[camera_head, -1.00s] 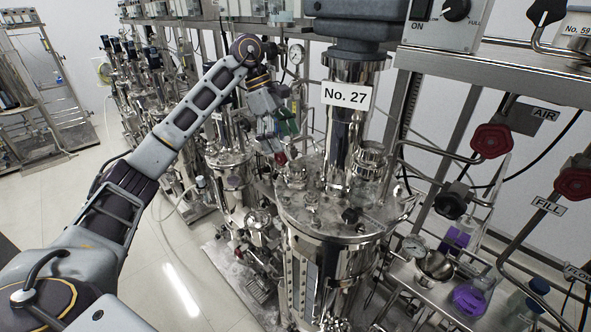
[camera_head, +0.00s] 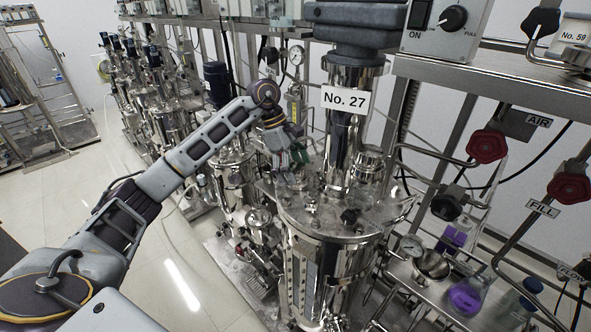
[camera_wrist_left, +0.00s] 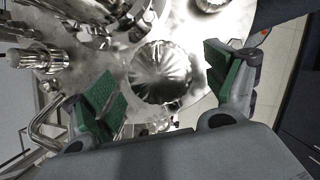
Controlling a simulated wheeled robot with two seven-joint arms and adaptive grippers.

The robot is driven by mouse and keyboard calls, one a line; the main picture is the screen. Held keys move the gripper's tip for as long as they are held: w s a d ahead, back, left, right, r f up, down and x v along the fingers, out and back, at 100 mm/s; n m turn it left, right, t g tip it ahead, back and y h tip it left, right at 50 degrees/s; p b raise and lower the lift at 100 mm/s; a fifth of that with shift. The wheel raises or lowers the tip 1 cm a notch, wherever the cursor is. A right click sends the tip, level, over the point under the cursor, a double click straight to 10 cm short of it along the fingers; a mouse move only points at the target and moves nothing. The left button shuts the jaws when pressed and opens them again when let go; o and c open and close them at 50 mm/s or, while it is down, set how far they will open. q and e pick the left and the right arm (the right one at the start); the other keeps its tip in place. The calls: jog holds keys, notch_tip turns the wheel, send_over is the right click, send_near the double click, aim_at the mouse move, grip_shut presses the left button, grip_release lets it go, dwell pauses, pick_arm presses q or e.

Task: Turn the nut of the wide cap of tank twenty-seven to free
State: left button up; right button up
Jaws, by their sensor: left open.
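Tank twenty-seven (camera_head: 325,215) is a shiny steel vessel with a "No. 27" sign (camera_head: 345,101) on its column. My left gripper (camera_head: 289,168) is over the left rear part of its lid. In the left wrist view, its two green-padded fingers (camera_wrist_left: 161,80) are open. A wide round metal cap (camera_wrist_left: 160,70) with radial ridges lies between and below them. I see a gap on both sides of it, so the fingers do not appear shut on it. In the head view the gripper mostly hides this cap. My right gripper is not in view.
Other lid fittings and bent pipes (camera_wrist_left: 45,125) crowd the wrist view. The tank's thick column rises right of my gripper. Red valve knobs (camera_head: 487,146) and a flask of purple liquid (camera_head: 466,297) are at the right. Open floor (camera_head: 180,280) lies at lower left.

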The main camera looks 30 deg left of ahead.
pick_arm(q)
jog(key=shift+d+f, duration=0.2)
jog(key=shift+f, duration=0.2)
jog(key=c, duration=1)
